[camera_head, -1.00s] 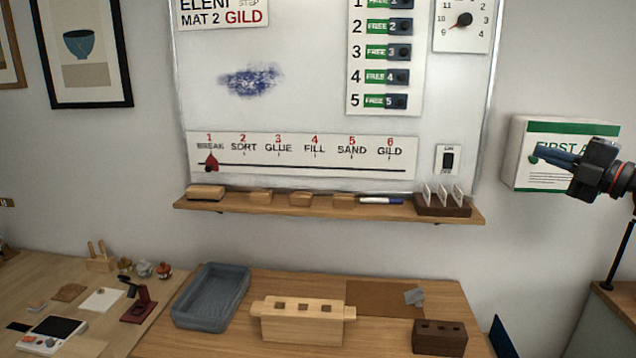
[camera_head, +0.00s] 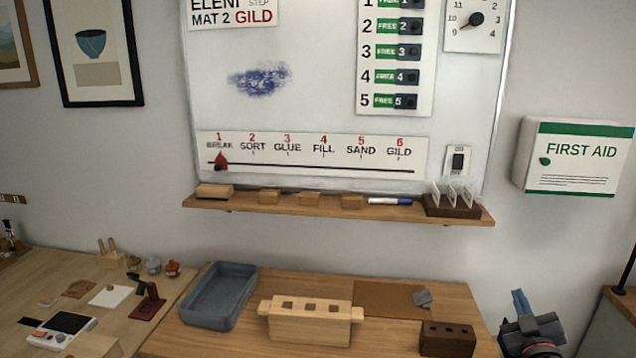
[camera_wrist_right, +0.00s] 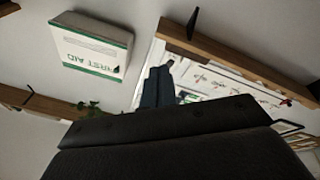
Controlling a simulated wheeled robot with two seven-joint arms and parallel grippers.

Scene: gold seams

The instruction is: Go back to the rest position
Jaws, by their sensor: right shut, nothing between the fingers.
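My right gripper (camera_head: 520,303) is low at the right in the head view, beside the right edge of the wooden table (camera_head: 455,297). Its blue fingers point up and are together, with nothing between them. In the right wrist view the blue fingers (camera_wrist_right: 158,88) also show closed and empty, with the whiteboard (camera_wrist_right: 215,85) beyond them. My left gripper is in neither view.
The table holds a grey tray (camera_head: 187,318), a light wooden block with holes (camera_head: 310,325) and a dark block (camera_head: 447,342). A shelf (camera_head: 340,209) runs under the whiteboard. A first aid box (camera_head: 575,157) hangs at the right. A second table (camera_head: 60,285) with small items stands left.

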